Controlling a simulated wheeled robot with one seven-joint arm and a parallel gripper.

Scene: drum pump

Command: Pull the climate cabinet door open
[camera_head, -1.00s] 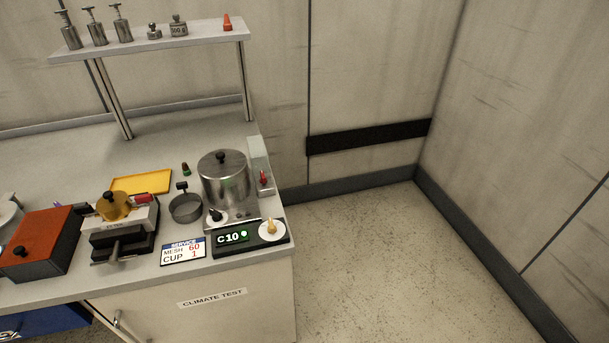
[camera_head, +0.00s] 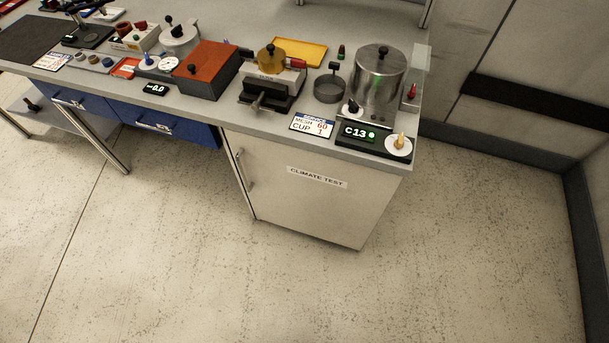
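The climate cabinet (camera_head: 310,205) stands under the right end of the bench. Its pale door bears a "CLIMATE TEST" label (camera_head: 317,177) and looks shut. A vertical metal bar handle (camera_head: 245,170) is near the door's left edge. My gripper does not show in the view, so its state and its place relative to the handle are hidden.
Blue drawers (camera_head: 165,128) sit left of the cabinet, with a bench leg (camera_head: 103,145) further left. The bench top holds a steel pot (camera_head: 378,80), a display unit (camera_head: 362,135) and an orange-red box (camera_head: 207,68). The floor (camera_head: 200,270) in front is clear.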

